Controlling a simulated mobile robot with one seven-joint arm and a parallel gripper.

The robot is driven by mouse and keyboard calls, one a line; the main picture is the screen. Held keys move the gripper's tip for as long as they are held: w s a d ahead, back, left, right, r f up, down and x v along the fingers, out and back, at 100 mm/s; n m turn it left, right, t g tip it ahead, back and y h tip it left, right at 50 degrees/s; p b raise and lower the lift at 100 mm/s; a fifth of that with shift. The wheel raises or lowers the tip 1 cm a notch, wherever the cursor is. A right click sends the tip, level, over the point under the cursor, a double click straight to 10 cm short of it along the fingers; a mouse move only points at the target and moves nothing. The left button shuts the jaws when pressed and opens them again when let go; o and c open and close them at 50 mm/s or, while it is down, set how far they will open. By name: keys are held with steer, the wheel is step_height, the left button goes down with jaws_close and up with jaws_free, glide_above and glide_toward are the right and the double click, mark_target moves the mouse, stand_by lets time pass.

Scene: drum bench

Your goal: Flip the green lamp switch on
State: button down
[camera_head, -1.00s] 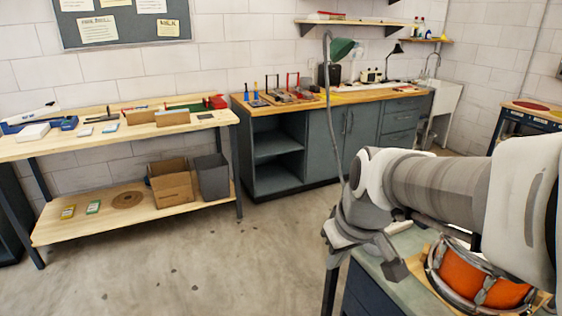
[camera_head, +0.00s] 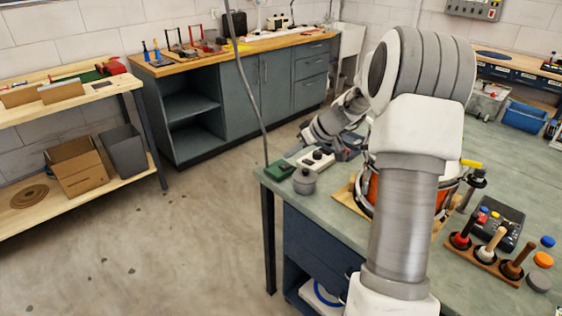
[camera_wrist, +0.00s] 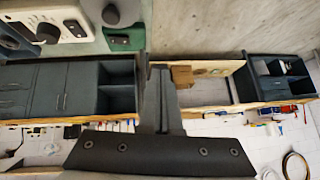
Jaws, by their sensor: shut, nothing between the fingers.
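A small green box (camera_head: 280,171) sits at the near left corner of the green-topped bench, at the foot of the lamp's thin grey gooseneck (camera_head: 243,82). A green plate with a small dark part on it, apparently the same box, shows at the top of the wrist view (camera_wrist: 127,41). I cannot tell the switch's position. The lamp's shade is out of the head view now. My gripper (camera_wrist: 160,75) is shut and empty. In the wrist view its fingers are apart from the green plate, below and right of it. My arm hides part of the bench.
A white box with dark knobs (camera_head: 316,160) and a grey knobbed pot (camera_head: 304,182) stand close to the green box. An orange drum (camera_head: 372,188) is partly behind my arm. A rack of handled tools (camera_head: 490,250) stands at right. Open floor lies left of the bench.

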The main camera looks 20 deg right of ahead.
steer(key=t, duration=0.1)
glide_toward(283, 167)
steer(key=v, duration=0.3)
steer(key=shift+s+a+r, duration=0.1)
steer(key=shift+a+r, duration=0.05)
steer(key=shift+r, duration=0.2)
steer(key=x, duration=1)
steer(key=shift+r, duration=0.1)
steer(key=f+b, duration=0.1)
steer(key=b, duration=0.2)
steer(key=shift+a+h, duration=0.1)
steer(key=shift+h, duration=0.2)
steer(key=shift+r, duration=0.3)
